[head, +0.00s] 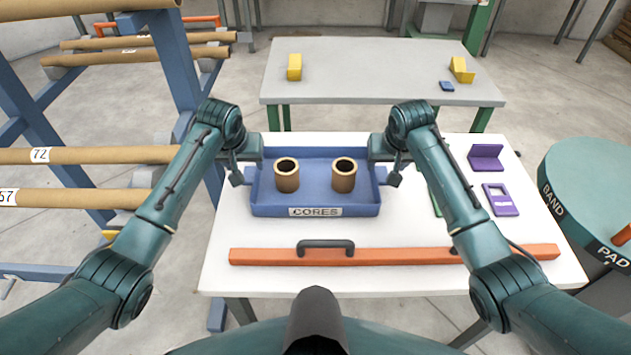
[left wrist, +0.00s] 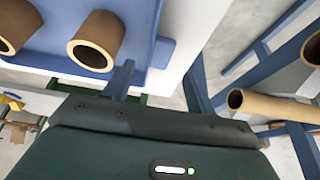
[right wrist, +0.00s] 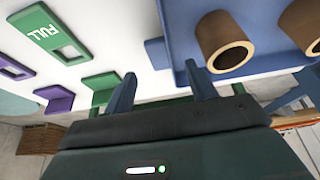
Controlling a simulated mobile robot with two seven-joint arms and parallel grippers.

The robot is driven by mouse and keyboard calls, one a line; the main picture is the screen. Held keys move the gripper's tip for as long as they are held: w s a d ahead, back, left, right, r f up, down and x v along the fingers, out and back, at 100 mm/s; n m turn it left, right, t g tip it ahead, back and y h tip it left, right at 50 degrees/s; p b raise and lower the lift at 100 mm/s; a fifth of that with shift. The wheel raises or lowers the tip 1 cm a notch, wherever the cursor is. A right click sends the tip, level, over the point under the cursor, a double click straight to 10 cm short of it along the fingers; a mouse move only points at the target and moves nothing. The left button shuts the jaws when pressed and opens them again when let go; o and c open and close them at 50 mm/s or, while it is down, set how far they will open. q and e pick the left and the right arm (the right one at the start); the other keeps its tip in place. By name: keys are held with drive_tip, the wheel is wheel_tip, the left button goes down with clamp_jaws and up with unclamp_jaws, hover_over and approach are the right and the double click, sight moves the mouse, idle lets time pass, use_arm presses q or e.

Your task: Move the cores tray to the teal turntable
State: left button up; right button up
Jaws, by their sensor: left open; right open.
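The blue cores tray (head: 315,211), labelled CORES, lies on the white table and holds two brown tube cores (head: 286,176). My left gripper (head: 243,175) is open at the tray's left end. In the left wrist view, the tray's end tab (left wrist: 161,52) appears just ahead of the open fingers (left wrist: 160,82). My right gripper (head: 390,175) is open at the tray's right end. In the right wrist view, a blue tab (right wrist: 155,50) appears ahead of its fingers (right wrist: 162,92). Contact cannot be told. The teal turntable (head: 585,180), marked BAND and PAD, stands at the right.
An orange bar (head: 400,256) with a dark handle (head: 325,246) lies along the white table's (head: 225,225) front. Purple pieces (head: 499,200) and a green FULL piece (right wrist: 48,32) lie right of the tray. A rack with long tubes (head: 80,155) stands left; a grey table (head: 370,75) stands behind.

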sight(249, 173)
use_arm(q)
drive_tip(key=x, duration=0.6)
drive_tip(key=shift+w+f, duration=0.25)
drive_tip(key=shift+f, duration=0.05)
use_arm(e)
drive_tip(key=x, duration=0.6)
drive_tip(key=shift+w+f, duration=0.2)
drive_tip(key=shift+f, duration=0.15)
use_arm(q)
drive_tip(key=shift+c, duration=0.5)
use_arm(e)
drive_tip(key=shift+c, duration=0.5)
use_arm(q)
clamp_jaws()
use_arm(e)
clamp_jaws()
drive_tip(key=shift+r, duration=0.1)
